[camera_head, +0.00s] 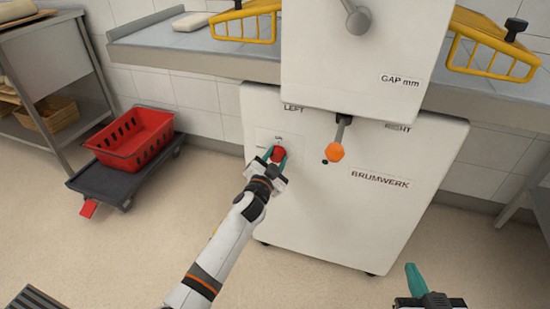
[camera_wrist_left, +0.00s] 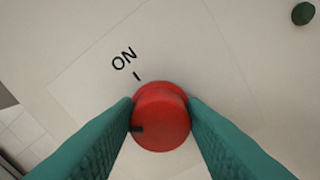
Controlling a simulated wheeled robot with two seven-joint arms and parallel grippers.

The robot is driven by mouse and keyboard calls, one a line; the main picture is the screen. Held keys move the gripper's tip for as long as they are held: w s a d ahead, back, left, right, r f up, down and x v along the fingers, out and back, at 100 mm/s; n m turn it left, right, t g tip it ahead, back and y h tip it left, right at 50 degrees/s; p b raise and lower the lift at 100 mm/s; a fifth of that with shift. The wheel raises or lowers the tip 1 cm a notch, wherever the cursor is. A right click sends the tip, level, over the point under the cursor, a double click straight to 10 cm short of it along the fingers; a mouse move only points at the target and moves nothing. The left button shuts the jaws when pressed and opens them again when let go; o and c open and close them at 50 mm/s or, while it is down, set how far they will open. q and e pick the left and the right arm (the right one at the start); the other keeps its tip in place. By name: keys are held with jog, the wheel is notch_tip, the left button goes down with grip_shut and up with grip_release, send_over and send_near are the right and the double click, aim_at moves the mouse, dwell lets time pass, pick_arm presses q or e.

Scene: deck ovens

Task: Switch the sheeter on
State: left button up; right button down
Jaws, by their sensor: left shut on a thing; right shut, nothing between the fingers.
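The sheeter (camera_head: 330,215) is a white cabinet labelled BRUMWERK. A red round knob (camera_head: 277,153) sits on its front at the left, on a plate with ON above it. In the left wrist view the red knob (camera_wrist_left: 161,116) fills the middle, with a dark mark at its left side and ON and a line printed above it. My left gripper (camera_head: 275,158) is shut on the knob, its teal fingers on both sides. My right gripper (camera_head: 416,281) is at the bottom right, shut and empty, away from the sheeter.
An orange-tipped lever (camera_head: 335,151) hangs between LEFT and RIGHT labels, with a dark green button (camera_wrist_left: 303,13) near it. Yellow guards (camera_head: 495,45) flank the upper housing. A red crate (camera_head: 131,139) stands on a dark trolley (camera_head: 100,180) at left.

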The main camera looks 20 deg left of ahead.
pick_arm(q)
jog(key=m, duration=0.2)
jog(key=shift+m, duration=0.4)
jog(key=m, duration=0.2)
jog(key=shift+f+m, duration=0.1)
jog(key=shift+m, duration=0.3)
jog(key=m, duration=0.5)
jog(key=shift+f, duration=0.1)
pick_arm(e)
jog(key=shift+f, duration=0.15)
pick_arm(q)
jog(key=shift+m, duration=0.3)
jog(key=o, duration=1)
jog(key=shift+s+a+p, duration=0.15)
jog(key=shift+s+p, duration=0.95)
jog(key=shift+s, duration=4.9)
pick_arm(e)
jog(key=s+d+f+g+h, duration=0.1)
jog(key=s+d+f+g, duration=0.1)
jog(key=s+f+g, duration=0.3)
jog(key=shift+s+d+f+g+h, duration=0.15)
jog(key=shift+d+f+g+h, duration=0.2)
jog(key=shift+f, duration=0.4)
